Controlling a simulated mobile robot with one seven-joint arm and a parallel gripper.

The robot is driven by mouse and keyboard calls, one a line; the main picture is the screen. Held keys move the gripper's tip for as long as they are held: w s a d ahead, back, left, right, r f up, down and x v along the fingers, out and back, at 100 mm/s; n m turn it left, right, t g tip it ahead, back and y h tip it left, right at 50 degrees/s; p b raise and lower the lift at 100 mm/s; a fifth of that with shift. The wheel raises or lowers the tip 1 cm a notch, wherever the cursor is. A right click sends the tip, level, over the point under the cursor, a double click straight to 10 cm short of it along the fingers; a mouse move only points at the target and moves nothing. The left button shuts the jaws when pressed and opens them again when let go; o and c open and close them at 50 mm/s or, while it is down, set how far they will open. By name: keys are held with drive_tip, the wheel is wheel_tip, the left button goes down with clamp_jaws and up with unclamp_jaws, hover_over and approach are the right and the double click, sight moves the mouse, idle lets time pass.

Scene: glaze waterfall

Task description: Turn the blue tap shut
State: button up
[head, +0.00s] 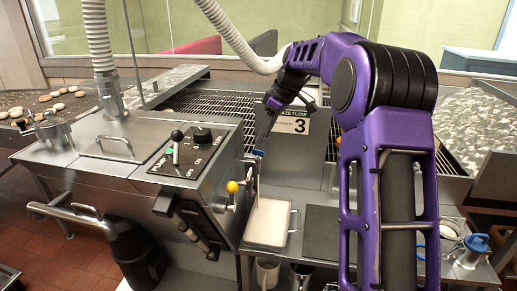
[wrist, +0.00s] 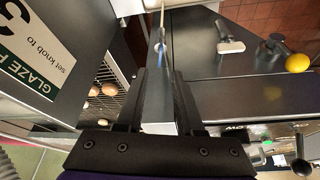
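The blue tap (head: 258,153) is on the right side of the steel machine, above a rectangular pan (head: 268,222) of pale glaze. A thin pale stream runs from beneath it toward the pan. My gripper (head: 266,132) points down just above the tap in the head view. In the wrist view my gripper (wrist: 160,82) has its two black fingers apart, with a grey metal surface showing between them. A small bluish part (wrist: 160,47), apparently the tap, lies just beyond the fingertips. I cannot tell whether the fingers touch it.
A yellow ball lever (head: 232,187) stands left of the pan; it also shows in the wrist view (wrist: 297,62). The control panel (head: 190,152) has a black knob and a switch. A sign (head: 292,120) reading "3" is behind my gripper. A dark plate (head: 333,232) lies right of the pan.

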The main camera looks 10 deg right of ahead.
sight(258, 154)
drive_tip(key=x, duration=0.6)
clamp_jaws()
